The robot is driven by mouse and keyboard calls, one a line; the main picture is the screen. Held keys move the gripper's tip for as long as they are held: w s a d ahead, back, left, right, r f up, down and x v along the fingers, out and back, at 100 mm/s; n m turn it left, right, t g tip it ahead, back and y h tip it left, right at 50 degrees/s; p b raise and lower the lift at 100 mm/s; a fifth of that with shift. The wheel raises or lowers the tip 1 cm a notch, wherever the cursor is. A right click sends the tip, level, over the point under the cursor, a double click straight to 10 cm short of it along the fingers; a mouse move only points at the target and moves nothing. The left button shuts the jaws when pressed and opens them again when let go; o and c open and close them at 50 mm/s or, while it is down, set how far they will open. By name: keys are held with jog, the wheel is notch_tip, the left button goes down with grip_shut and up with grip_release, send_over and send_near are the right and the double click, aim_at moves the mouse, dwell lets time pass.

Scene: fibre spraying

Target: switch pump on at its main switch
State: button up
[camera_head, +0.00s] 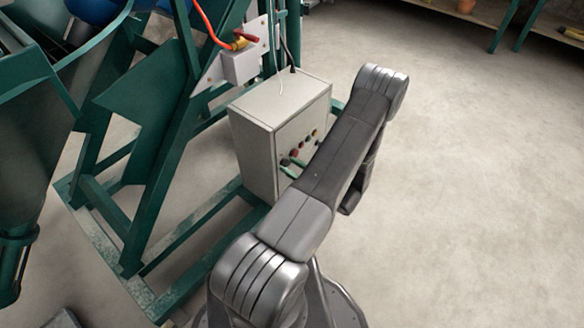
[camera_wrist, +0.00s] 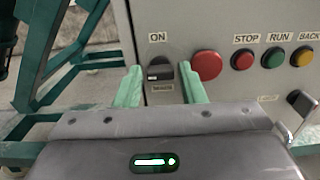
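The pump's grey control box (camera_head: 252,150) stands on the green frame, and its front panel fills the upper right of the wrist view. The black main switch (camera_wrist: 160,70) is on that panel, with "ON" above it and "MAINS" below it. Its handle looks roughly horizontal. My gripper (camera_wrist: 159,83) is open, with one green finger to the left of the switch and one to the right. Gaps show between the fingers and the switch; I cannot tell whether the fingertips touch the panel. In the head view my arm hides part of the panel.
A large red button (camera_wrist: 207,66) sits close to the right finger. Further right are the STOP button (camera_wrist: 242,59), RUN button (camera_wrist: 272,57) and BACK button (camera_wrist: 301,56). Green frame beams (camera_head: 190,245) run beside the box. The floor (camera_head: 470,180) on the right is clear.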

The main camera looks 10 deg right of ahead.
jog(key=c, duration=0.7)
jog(key=shift+m, duration=0.4)
jog(key=m, duration=0.3)
jog(key=shift+w+m, duration=0.1)
jog(key=shift+m, duration=0.2)
jog(key=m, duration=0.4)
jog(key=shift+m, duration=0.3)
jog(key=m, duration=0.4)
jog(key=shift+f+m, duration=0.1)
jog(key=shift+m, duration=0.2)
jog(key=m, duration=0.4)
jog(key=shift+d, duration=0.1)
jog(key=shift+f+m, duration=0.1)
jog(key=shift+m, duration=0.2)
